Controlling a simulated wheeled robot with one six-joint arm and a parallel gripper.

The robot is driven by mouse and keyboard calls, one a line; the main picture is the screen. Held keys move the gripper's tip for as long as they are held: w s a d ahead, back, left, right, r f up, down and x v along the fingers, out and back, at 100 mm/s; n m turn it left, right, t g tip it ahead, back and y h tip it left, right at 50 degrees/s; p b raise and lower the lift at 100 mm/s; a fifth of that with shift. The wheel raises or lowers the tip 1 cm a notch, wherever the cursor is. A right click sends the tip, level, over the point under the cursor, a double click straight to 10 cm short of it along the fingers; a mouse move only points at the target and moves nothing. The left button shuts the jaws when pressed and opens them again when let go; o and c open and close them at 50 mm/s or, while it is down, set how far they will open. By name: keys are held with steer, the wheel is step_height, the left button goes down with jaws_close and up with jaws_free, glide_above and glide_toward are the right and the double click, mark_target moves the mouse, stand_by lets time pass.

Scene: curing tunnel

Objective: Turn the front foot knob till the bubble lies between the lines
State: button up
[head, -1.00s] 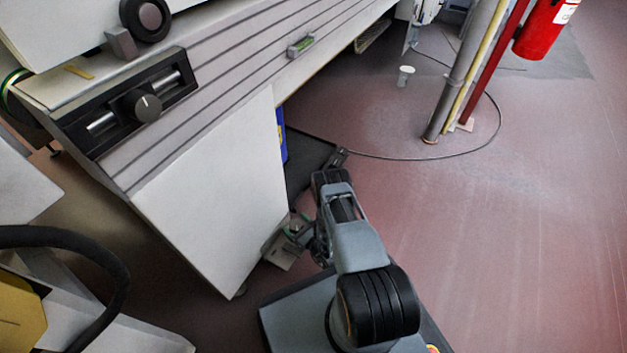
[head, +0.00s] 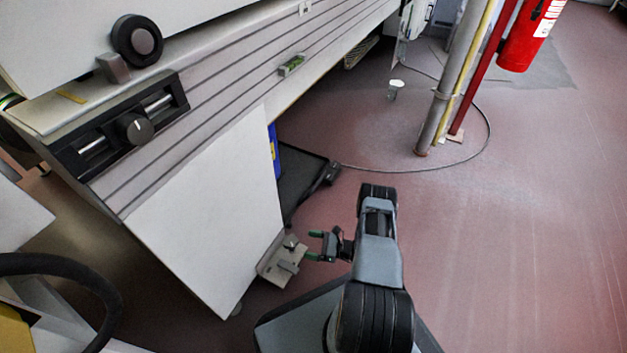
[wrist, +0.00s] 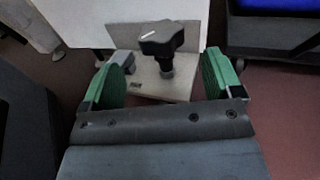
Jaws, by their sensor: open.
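The front foot knob (wrist: 161,37) is a black lobed knob with a white mark, on a short stem above a light metal bracket (wrist: 150,86). In the head view the knob (head: 291,242) is small, on the bracket at the cabinet's lower corner. My gripper (head: 314,245) is open, to the right of the knob. In the wrist view my gripper (wrist: 164,82) has green pads on either side of the stem in the picture, with the knob beyond them and untouched as far as I can tell. The level vial (head: 291,66) is green on the machine's side; its bubble is too small to read.
A dark tray-like thing (head: 300,175) lies on the floor behind my gripper. A cable loops over the floor to a pole (head: 437,110). A white cup (head: 395,90) stands on the floor. A red extinguisher (head: 524,38) hangs at upper right. The floor at right is clear.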

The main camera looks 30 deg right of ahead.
steer(key=v, duration=0.6)
steer(key=w+a+r+n+g+h+p, duration=0.1)
steer(key=r+n+g+p, duration=0.4)
steer(key=r, duration=1.1)
steer(key=w+a+r+n+g+p, duration=0.2)
steer(key=r+p, duration=0.6)
steer(key=r, duration=0.8)
steer(key=shift+w+a+r+n+g+h, duration=0.2)
steer(key=shift+w+a+n+g+h, duration=0.2)
steer(key=shift+w+n+g, duration=1)
steer(key=shift+s+n, duration=0.35)
steer(key=shift+n, duration=0.15)
